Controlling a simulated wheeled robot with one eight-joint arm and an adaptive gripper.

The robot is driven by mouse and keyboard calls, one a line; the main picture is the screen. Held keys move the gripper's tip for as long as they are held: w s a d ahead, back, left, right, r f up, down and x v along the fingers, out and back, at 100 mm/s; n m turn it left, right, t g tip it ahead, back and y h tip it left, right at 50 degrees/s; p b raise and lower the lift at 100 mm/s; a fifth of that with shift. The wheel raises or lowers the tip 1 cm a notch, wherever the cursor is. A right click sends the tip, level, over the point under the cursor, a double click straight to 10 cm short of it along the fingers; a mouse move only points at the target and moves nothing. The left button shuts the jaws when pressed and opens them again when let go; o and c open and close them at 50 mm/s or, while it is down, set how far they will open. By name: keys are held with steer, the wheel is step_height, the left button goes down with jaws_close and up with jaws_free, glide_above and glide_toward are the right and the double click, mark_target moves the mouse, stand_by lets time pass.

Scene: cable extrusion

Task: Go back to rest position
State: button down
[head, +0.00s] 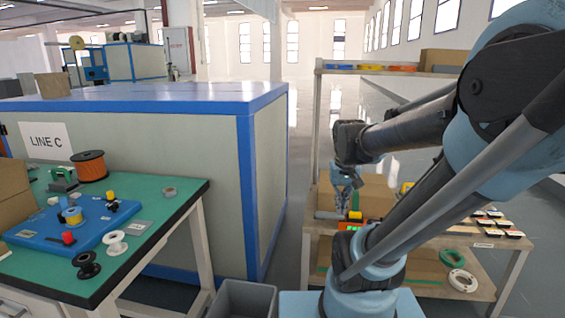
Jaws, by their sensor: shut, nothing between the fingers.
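My gripper (346,181) hangs from the end of my arm in the head view, right of centre. It points down in front of the wooden shelf rack (312,226). It is shut and holds nothing. My arm is bent, rising on the right side of the picture and reaching back toward the left, and it hides part of the rack. The gripper appears a little above the items on the middle shelf; I cannot tell the exact gap.
A green-topped workbench (184,198) on the left holds a blue board (40,232), spools and small parts. A large blue-edged machine (215,140) stands behind it. A grey bin (243,298) is on the floor. Cardboard boxes (447,58) and cable coils (462,280) sit on the rack.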

steer(key=s+f, duration=0.5)
steer(key=s, duration=0.3)
steer(key=shift+d+t, duration=0.2)
steer(key=shift+t, duration=0.1)
stand_by(0.5)
